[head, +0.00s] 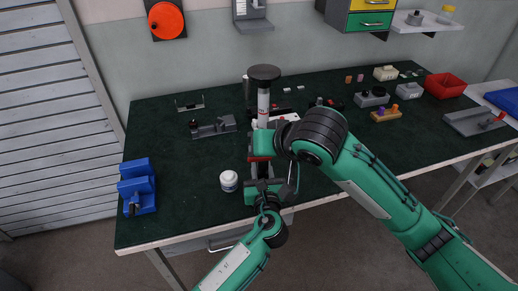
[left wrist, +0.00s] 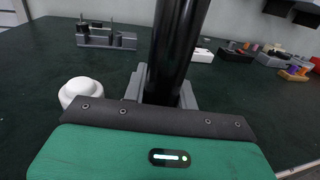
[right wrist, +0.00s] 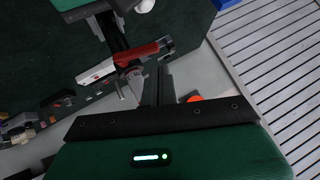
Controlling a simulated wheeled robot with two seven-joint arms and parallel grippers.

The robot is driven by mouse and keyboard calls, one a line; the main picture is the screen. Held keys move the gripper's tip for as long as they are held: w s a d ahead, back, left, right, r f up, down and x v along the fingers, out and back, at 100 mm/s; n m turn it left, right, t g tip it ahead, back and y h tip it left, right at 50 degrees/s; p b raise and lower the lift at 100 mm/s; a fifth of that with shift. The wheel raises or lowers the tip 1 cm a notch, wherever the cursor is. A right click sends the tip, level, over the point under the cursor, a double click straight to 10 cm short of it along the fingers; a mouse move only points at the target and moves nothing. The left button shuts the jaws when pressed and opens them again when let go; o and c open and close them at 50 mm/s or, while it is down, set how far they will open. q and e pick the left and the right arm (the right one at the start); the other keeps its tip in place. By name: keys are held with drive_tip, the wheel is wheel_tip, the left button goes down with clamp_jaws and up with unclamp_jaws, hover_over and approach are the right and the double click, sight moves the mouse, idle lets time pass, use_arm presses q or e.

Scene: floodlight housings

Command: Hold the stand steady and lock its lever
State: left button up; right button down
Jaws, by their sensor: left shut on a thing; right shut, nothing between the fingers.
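The stand shows in the head view as an upright post (head: 263,101) with a round dark top (head: 264,73). My left gripper (head: 263,173) is low in front of it. In the left wrist view a dark post (left wrist: 178,45) rises between my left fingers (left wrist: 162,88), which are shut on it. My right gripper (right wrist: 158,87) is shut and empty, close beside the stand. In the right wrist view the stand's red section (right wrist: 138,53) lies just beyond my right fingertips. A small pale grey part (right wrist: 132,82) there may be the lever; its position is unclear. The stand's base is mostly hidden.
A blue block fixture (head: 138,187) is at the table's left edge. A grey fixture (head: 214,127) lies behind. A red bin (head: 445,85) and small parts stand on the right.

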drive_tip(key=shift+r, duration=0.1)
drive_tip(key=w+a+r+v, duration=0.1)
drive_tip(key=r+v, duration=0.1)
drive_tip(key=v, duration=1)
drive_tip(key=shift+d+r, duration=0.25)
drive_tip(key=shift+r, duration=0.05)
drive_tip(key=shift+w, duration=0.1)
